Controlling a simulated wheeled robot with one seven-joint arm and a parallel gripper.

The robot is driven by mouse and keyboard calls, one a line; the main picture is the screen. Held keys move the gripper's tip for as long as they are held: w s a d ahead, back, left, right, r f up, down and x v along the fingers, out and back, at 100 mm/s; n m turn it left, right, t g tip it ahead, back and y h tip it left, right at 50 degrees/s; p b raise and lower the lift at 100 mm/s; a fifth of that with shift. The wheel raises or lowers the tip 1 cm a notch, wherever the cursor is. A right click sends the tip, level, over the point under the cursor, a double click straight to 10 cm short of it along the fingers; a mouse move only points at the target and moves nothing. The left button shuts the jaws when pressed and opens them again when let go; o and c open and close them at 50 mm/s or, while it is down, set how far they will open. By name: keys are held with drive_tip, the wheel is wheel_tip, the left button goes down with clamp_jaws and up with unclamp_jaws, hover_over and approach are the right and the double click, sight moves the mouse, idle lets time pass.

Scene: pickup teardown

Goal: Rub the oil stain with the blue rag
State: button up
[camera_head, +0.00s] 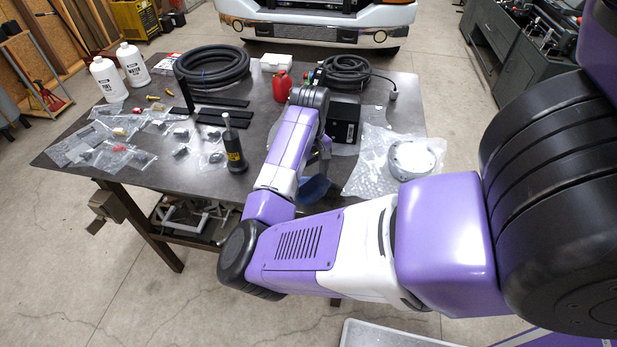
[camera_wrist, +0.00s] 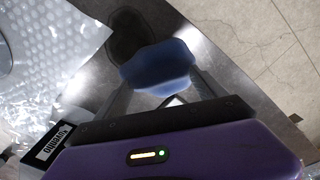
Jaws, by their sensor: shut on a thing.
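The blue rag (camera_wrist: 158,70) is bunched between the two fingers of my gripper (camera_wrist: 160,84), which is shut on it. In the head view the rag (camera_head: 313,190) shows near the table's front edge, partly hidden behind my arm. The oil stain (camera_wrist: 128,36) is a dark rounded patch on the grey tabletop in the wrist view, just beyond the rag. The rag overlaps the stain's near edge in the picture; I cannot tell whether it touches the surface. The stain is hidden by my arm in the head view.
Bubble wrap with a round metal part (camera_head: 410,158) lies right of my gripper on the table (camera_head: 240,190). A black box (camera_head: 344,122) sits behind it.

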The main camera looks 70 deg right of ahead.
sight(321, 187)
drive_tip(key=shift+s+d, duration=0.15)
drive_tip(key=shift+s, duration=1.55)
drive_tip(key=shift+s+d+f, duration=0.1)
drive_tip(key=shift+s, duration=1)
drive_tip(key=shift+s+f, duration=0.1)
drive_tip(key=shift+s, duration=1)
drive_tip(key=shift+s+d+r, duration=0.1)
drive_tip(key=shift+s, duration=1.45)
drive_tip(key=shift+w+r, duration=0.15)
drive_tip(key=shift+w, duration=0.9)
drive_tip(key=shift+w+r, duration=0.15)
drive_tip(key=shift+w, duration=0.9)
drive_tip(key=shift+w+a+f, duration=0.1)
drive_tip(key=shift+w+a, duration=0.05)
drive_tip(key=shift+w, duration=1)
drive_tip(key=shift+w+a+f, duration=0.1)
drive_tip(key=shift+w+f, duration=0.05)
drive_tip(key=shift+w, duration=1.05)
drive_tip(key=shift+w+a+f, duration=0.1)
drive_tip(key=shift+w+a, duration=0.05)
drive_tip(key=shift+w, duration=1)
drive_tip(key=shift+w+r, duration=0.15)
drive_tip(key=shift+r, duration=2.9)
